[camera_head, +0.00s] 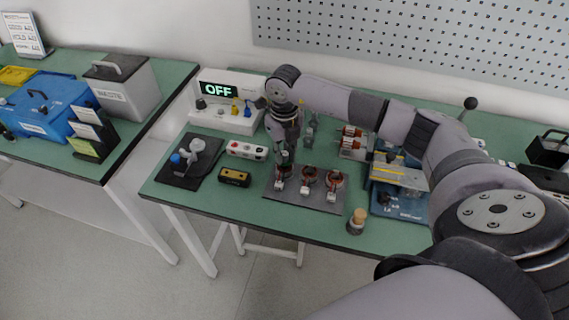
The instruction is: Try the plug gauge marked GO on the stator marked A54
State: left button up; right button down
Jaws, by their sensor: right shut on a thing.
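Three copper-wound stators stand in a row on a dark grey mat (318,204): a left one (282,178), a middle one (309,176) and a right one (334,181). Small white tags show at their fronts, but I cannot read which is A54. My right gripper (284,153) points down just above the left stator. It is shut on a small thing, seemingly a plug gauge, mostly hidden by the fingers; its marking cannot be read. Whether it touches the stator or enters its bore I cannot tell. My left gripper is not in view.
A tester with an OFF display (219,89) stands behind. Left of the mat are a yellow-black box (234,177), a white-red box (246,150) and a black tray (177,180). A cork-topped jar (356,221) and a blue fixture (398,207) stand to the right.

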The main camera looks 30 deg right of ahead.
aim_at(284, 153)
jog(key=shift+r, duration=0.15)
jog(key=shift+r+p, duration=0.4)
jog(key=shift+r, duration=0.1)
jog(key=shift+r, duration=0.25)
dwell(0.3)
jog(key=shift+r+p, duration=0.45)
jog(key=shift+r, duration=0.05)
jog(key=shift+r, duration=0.1)
jog(key=shift+r+p, duration=1.6)
jog(key=shift+r, duration=0.85)
